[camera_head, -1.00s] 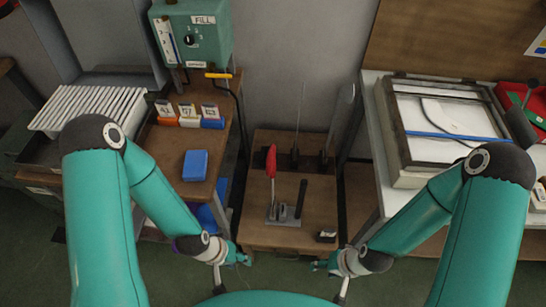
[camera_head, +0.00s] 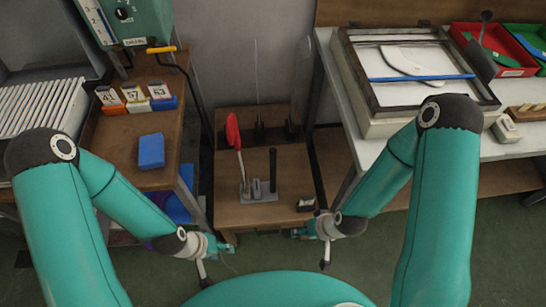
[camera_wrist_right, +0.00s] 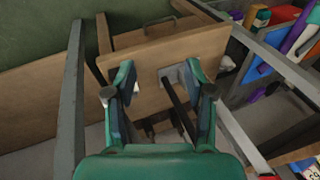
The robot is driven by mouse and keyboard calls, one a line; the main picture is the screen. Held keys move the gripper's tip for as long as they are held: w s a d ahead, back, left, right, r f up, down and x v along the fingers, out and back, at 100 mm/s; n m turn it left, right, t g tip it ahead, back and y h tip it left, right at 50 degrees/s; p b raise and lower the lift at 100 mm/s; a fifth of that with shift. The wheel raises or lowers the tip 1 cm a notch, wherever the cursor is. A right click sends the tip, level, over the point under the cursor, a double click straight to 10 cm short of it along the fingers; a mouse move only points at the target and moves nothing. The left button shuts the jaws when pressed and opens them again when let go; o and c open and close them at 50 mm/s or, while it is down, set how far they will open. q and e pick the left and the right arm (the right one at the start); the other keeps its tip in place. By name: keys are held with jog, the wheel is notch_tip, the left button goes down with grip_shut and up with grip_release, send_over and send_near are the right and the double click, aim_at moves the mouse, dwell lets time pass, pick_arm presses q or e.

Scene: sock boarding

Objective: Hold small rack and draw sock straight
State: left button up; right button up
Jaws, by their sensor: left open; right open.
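I cannot pick out a sock for certain, nor tell which thing is the small rack. A small stand with a grey base (camera_head: 258,191) sits on the low wooden table (camera_head: 230,214). It carries an upright black post (camera_head: 272,168) and a tilted lever with a red top (camera_head: 233,130). My left gripper (camera_head: 232,247) is open and empty in front of the table's left front corner. My right gripper (camera_head: 297,234) is open and empty near its right front edge.
A left bench holds a blue block (camera_head: 151,151), numbered cards (camera_head: 134,98) and a green control box (camera_head: 130,20). A white slatted rack (camera_head: 40,105) stands farther left. A framed screen (camera_head: 385,125) and red tray (camera_head: 510,71) are on the right bench. Floor in front is clear.

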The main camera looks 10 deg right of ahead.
jog(key=w+r+n+t, duration=0.35)
jog(key=w+t, duration=0.25)
jog(key=w, duration=0.5)
jog(key=n+t+y, duration=0.3)
jog(key=t+y, duration=0.1)
jog(key=t, duration=0.2)
send_near(275, 161)
jog(key=r+x, duration=0.1)
jog(key=x, duration=0.2)
jog(key=shift+f+x, duration=0.2)
jog(key=shift+x, duration=1.2)
jog(key=shift+f+x, duration=0.15)
jog(key=shift+x, duration=1.25)
jog(key=shift+f+x, duration=0.2)
jog(key=shift+x, duration=1.2)
jog(key=shift+s, duration=0.1)
jog(key=c, duration=1)
jog(key=shift+o, duration=0.2)
